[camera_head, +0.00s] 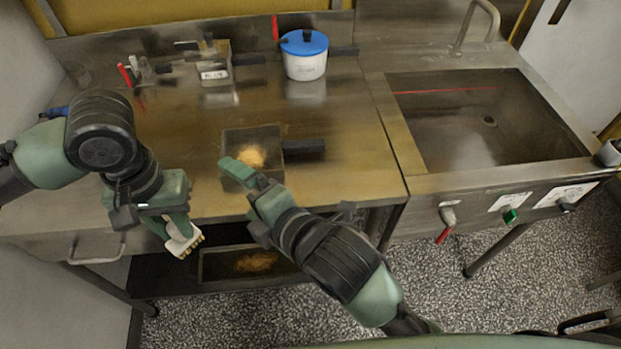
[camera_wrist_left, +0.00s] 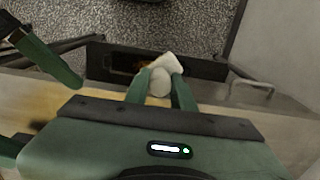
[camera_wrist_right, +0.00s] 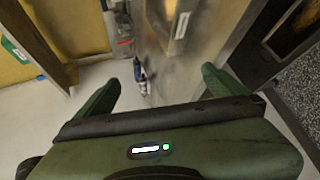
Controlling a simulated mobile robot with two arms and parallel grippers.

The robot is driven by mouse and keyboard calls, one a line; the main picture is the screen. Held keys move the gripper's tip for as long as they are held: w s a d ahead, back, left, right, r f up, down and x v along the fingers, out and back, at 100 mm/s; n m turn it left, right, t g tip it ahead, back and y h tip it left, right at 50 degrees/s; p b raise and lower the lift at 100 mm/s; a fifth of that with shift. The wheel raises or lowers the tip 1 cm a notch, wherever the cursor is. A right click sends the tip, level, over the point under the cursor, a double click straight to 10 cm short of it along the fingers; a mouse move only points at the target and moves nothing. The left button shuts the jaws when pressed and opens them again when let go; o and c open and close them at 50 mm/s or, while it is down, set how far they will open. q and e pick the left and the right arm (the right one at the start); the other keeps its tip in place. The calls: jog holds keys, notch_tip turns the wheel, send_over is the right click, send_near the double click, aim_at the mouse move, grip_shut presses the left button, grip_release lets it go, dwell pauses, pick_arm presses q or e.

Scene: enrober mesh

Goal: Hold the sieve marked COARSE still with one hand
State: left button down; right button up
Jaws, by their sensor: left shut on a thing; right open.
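A dark square sieve (camera_head: 267,136) with a black handle (camera_head: 304,148) to its right lies on the steel counter, with orange-brown crumbs in it; no marking shows on it. A second small box (camera_head: 213,73) with a black handle and a label too small to read stands at the back. My left gripper (camera_head: 176,226) is shut on a white brush (camera_head: 184,240) with pale bristles, held before the counter's front edge; the brush also shows in the left wrist view (camera_wrist_left: 165,70).
A white tub (camera_head: 306,66) with a blue lid stands at the back. Red-handled tools (camera_head: 128,75) lie at the back left. A sink (camera_head: 480,120) is on the right. A tray (camera_head: 216,265) with crumbs sits below the counter. The counter's left middle is clear.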

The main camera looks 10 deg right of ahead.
notch_tip(320, 180, up, 4)
jog(key=w+t, duration=0.1)
jog(key=w, duration=0.1)
jog(key=n+t+h, duration=0.1)
jog(key=n+h, duration=0.7)
jog(key=n, duration=0.1)
send_near(303, 149)
jog(key=s, duration=0.1)
jog(key=s+a, duration=0.1)
jog(key=s+r, duration=0.1)
jog(key=shift+s+a, duration=0.15)
jog(key=shift+d+f+n+t, duration=0.1)
jog(key=shift+d+n+t, duration=0.2)
jog(key=shift+d+n, duration=0.3)
jog(key=x, duration=1.2)
jog(key=shift+s, duration=0.1)
jog(key=c, duration=1.2)
jog(key=shift+c, duration=0.2)
